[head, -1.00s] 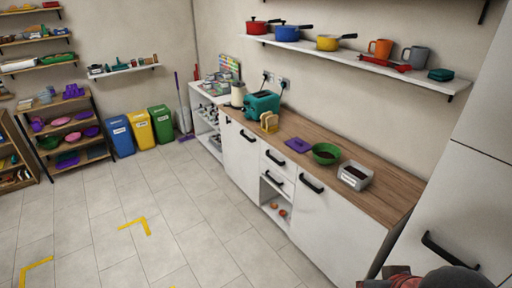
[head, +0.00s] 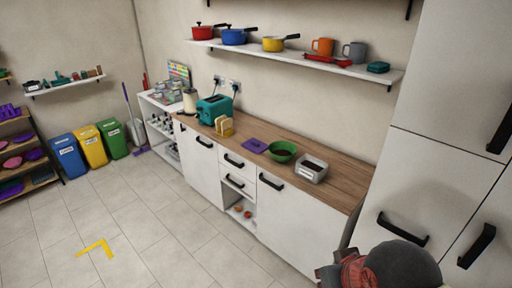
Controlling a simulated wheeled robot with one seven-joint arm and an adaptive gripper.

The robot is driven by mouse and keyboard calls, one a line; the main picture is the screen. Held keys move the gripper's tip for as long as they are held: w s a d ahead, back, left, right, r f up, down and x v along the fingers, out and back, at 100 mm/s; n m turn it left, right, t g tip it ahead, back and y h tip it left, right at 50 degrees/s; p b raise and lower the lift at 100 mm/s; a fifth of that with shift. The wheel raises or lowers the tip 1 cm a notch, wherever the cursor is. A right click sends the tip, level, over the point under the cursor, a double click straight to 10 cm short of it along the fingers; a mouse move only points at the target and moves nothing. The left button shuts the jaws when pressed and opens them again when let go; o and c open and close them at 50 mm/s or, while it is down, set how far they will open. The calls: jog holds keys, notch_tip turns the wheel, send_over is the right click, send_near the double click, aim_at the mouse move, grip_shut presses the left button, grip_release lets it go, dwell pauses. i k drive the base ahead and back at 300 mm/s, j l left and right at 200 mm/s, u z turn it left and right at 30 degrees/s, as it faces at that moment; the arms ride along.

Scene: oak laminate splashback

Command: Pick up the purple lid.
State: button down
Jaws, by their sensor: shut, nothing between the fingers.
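The purple lid (head: 255,145) lies flat on the wooden worktop, a thin purple piece with a small raised grip on top. It is just left of a green bowl (head: 283,152) with dark contents, with a narrow gap or none between them; I cannot tell which. Nothing covers the lid. A dark and red part of my own arm shows at the bottom right, well in front of the worktop. The fingers of my gripper cannot be made out in this view.
A teal toaster (head: 214,109) with toast-like slices beside it (head: 225,126) stands left of the lid. A grey labelled container (head: 311,168) stands right of the bowl. A shelf (head: 300,60) with pans and mugs hangs above. The tiled floor (head: 150,215) in front is clear.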

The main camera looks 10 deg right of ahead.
aim_at(254, 145)
jog(key=i+j, duration=0.15)
jog(key=i, duration=0.35)
jog(key=i+j, duration=0.2)
jog(key=i, duration=0.25)
jog(key=i+j, duration=0.15)
jog(key=i, duration=0.35)
jog(key=i+j, duration=0.2)
jog(key=i, duration=0.3)
jog(key=i+j, duration=0.15)
jog(key=i, duration=0.3)
jog(key=i+j, duration=0.15)
jog(key=i, duration=0.35)
jog(key=i+j, duration=0.2)
jog(key=i, duration=0.3)
